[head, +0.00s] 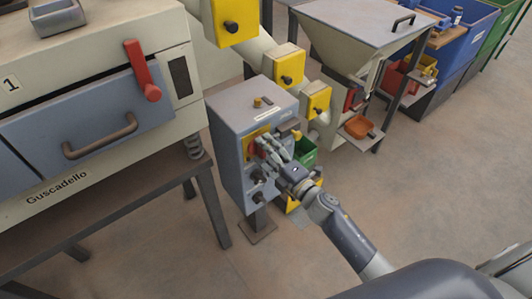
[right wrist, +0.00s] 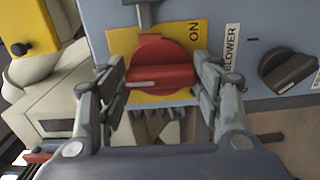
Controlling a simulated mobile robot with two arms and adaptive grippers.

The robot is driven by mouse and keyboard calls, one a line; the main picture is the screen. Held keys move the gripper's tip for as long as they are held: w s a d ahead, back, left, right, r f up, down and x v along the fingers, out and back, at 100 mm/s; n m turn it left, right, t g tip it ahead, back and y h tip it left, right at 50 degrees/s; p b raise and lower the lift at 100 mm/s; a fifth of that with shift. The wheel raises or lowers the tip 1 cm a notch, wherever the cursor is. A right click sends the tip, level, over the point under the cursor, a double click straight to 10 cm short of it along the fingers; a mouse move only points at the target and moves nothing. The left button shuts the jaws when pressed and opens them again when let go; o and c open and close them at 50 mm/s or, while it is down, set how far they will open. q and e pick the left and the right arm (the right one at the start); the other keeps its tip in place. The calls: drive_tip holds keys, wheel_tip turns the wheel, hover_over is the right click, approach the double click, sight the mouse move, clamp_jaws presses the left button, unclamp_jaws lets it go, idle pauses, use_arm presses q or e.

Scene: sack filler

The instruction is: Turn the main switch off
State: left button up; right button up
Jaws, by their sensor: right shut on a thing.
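The main switch is a red rotary knob (right wrist: 165,62) on a yellow plate (right wrist: 122,42), with an "ON" label beside it in the right wrist view. A pale line marks the left part of its grip bar in that view. The plate is on the front of a grey-blue control cabinet (head: 228,150). My right gripper (right wrist: 162,74) is shut on the red knob, one finger on each side. In the head view my right gripper (head: 268,150) covers much of the cabinet front. My left gripper is not in view.
A black knob (right wrist: 289,70) marked "BLOWER" sits beside the switch in the right wrist view. The machine with a red lever (head: 141,70) stands left of the cabinet. Floor at right is clear.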

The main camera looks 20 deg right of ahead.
drive_tip(key=shift+n, duration=0.3)
drive_tip(key=o, duration=1.1)
drive_tip(key=shift+c, duration=0.2)
drive_tip(key=v, duration=1.2)
